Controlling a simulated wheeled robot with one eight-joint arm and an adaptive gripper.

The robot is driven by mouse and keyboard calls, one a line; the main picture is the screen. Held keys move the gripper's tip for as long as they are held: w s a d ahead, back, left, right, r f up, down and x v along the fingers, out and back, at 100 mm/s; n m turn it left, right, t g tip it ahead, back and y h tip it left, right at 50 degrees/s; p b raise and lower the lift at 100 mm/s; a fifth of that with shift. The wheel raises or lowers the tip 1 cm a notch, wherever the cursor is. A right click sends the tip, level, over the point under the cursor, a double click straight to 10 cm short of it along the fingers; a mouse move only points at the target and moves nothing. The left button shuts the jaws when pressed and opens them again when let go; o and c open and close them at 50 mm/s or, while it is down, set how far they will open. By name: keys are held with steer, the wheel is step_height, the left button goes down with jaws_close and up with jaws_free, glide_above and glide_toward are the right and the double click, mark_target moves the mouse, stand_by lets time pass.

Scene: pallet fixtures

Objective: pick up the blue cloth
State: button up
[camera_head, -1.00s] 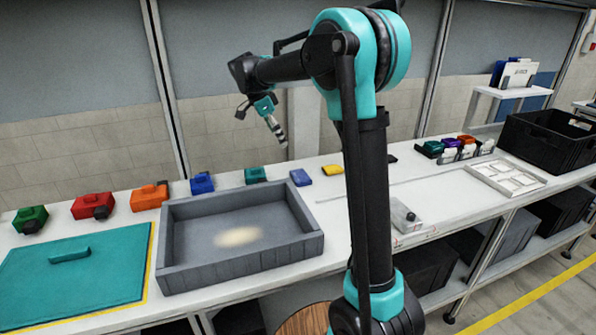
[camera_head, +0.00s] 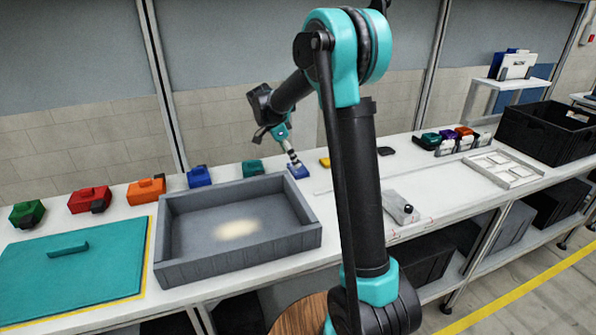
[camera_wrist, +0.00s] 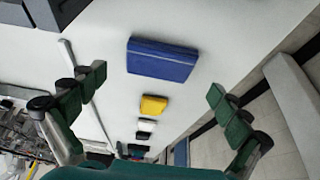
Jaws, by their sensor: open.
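The blue cloth (camera_head: 298,171) is a small folded blue block on the white bench, just right of the grey tray's back corner. In the wrist view the blue cloth (camera_wrist: 162,59) lies flat, ahead of and between the spread fingers. My gripper (camera_head: 292,160) hangs just above it in the head view, partly covering it. In the wrist view my gripper (camera_wrist: 160,100) has its fingers wide apart with nothing between them. I cannot tell the exact gap between fingertips and cloth.
A yellow folded piece (camera_head: 324,162) lies right of the cloth. The grey tray (camera_head: 240,255) stands in front to the left. A teal block (camera_head: 252,166) and a blue block (camera_head: 199,176) sit behind the tray. A teal lid (camera_head: 70,275) lies at far left.

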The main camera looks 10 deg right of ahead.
mark_target(298, 170)
steer(key=x, duration=0.4)
steer(key=shift+w+d+f, duration=0.1)
steer(key=shift+d, duration=0.15)
steer(key=c, duration=1)
